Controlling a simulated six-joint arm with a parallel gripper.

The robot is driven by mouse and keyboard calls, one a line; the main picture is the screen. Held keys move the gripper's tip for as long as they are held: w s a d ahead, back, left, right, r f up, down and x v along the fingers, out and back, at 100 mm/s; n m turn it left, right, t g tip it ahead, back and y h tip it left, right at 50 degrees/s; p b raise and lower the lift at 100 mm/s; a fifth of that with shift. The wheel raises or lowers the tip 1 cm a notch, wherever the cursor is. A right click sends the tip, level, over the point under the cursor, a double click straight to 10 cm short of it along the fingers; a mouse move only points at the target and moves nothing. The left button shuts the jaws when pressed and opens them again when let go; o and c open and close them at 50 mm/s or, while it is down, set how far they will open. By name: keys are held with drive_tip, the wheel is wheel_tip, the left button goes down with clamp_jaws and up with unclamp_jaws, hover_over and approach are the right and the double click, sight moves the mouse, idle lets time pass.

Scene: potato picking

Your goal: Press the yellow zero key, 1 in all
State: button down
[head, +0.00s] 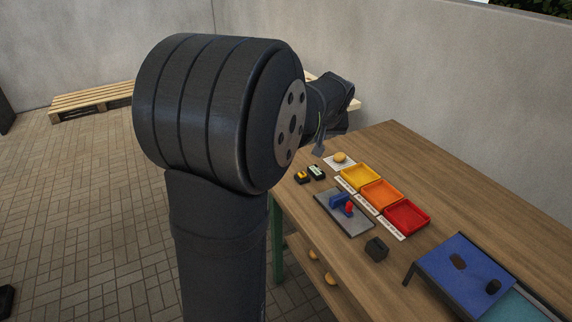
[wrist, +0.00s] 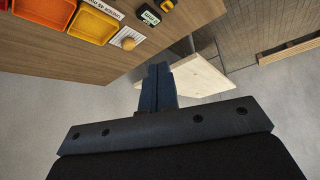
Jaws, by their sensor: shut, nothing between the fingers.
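The yellow key (head: 301,175) sits on top of a small black box near the table's far left edge in the head view. It also shows at the top edge of the wrist view (wrist: 167,5), partly cut off. A black box with a pale green display (head: 316,171) stands beside it; the wrist view shows this too (wrist: 150,17). My gripper (head: 318,150) is shut and empty, above the far end of the table. In the wrist view its closed fingers (wrist: 158,70) point away from the key, toward a pale wooden board. The gripper is apart from the key.
A potato (head: 339,157) lies on a white sheet close to the gripper. Yellow (head: 360,177), orange (head: 381,195) and red (head: 406,215) trays stand in a row. A grey plate with a blue and red fixture (head: 343,208), a dark cube (head: 376,248) and a blue platform (head: 462,275) stand nearer.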

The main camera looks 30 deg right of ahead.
sight(302, 176)
drive_tip(key=w+d+f+m+t, duration=0.2)
drive_tip(key=w+f+m, duration=0.6)
drive_tip(key=w+f, duration=0.2)
drive_tip(key=shift+w+d+f+h, duration=0.35)
drive_tip(key=shift+w+h, duration=0.05)
drive_tip(key=shift+w, duration=0.5)
drive_tip(key=shift+f, duration=4.4)
drive_tip(key=shift+f, duration=0.4)
drive_tip(key=shift+f, duration=0.45)
drive_tip(key=shift+r, duration=0.9)
drive_tip(key=shift+r, duration=0.1)
